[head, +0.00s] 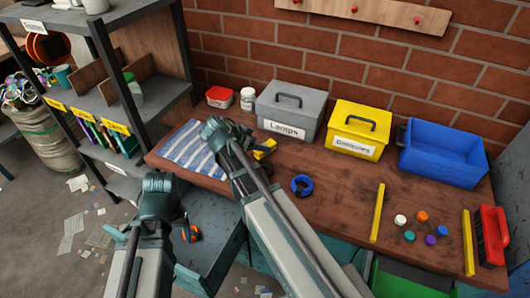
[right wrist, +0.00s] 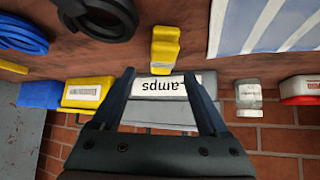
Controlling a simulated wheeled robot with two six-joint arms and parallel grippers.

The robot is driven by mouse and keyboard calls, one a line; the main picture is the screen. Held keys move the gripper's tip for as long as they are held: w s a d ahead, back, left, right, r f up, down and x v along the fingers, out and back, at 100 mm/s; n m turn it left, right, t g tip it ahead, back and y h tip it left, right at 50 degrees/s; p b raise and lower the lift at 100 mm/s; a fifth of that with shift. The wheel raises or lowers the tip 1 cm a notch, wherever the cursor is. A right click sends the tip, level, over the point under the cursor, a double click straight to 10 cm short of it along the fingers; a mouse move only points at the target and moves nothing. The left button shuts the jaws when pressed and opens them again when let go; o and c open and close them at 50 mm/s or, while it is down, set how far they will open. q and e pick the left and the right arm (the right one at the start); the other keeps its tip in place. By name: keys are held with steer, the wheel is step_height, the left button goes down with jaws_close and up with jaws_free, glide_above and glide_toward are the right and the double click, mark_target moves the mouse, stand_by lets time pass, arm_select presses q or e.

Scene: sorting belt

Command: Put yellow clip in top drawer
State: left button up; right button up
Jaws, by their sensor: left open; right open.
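The yellow clip (head: 265,148) lies on the wooden workbench in front of the grey box, partly hidden by my right gripper in the head view. In the right wrist view the clip (right wrist: 165,48) shows just beyond and between the open fingers, apart from them. My right gripper (head: 222,130) is open and empty above the bench by the striped cloth. My left gripper (head: 160,185) is open and empty, in front of the bench's left end. A grey-blue drawer (head: 225,262) stands pulled out below the bench edge, partly hidden by my arms; an orange and black item (head: 191,233) shows there.
A grey box (head: 290,105), yellow box (head: 358,130) and blue bin (head: 442,153) line the wall. A striped cloth (head: 190,150) and dark blue ring (head: 302,185) lie on the bench. A shelf (head: 115,95) stands left. The bench middle has free room.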

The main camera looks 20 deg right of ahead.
steer(key=b+x, duration=0.2)
steer(key=x, duration=0.1)
steer(key=b+x, duration=0.1)
steer(key=b, duration=0.1)
steer(key=shift+w+a+f, duration=0.15)
steer(key=shift+w+f, duration=0.05)
steer(key=shift+f, duration=0.45)
steer(key=shift+d+f, duration=0.15)
steer(key=shift+d, duration=0.1)
jaws_close()
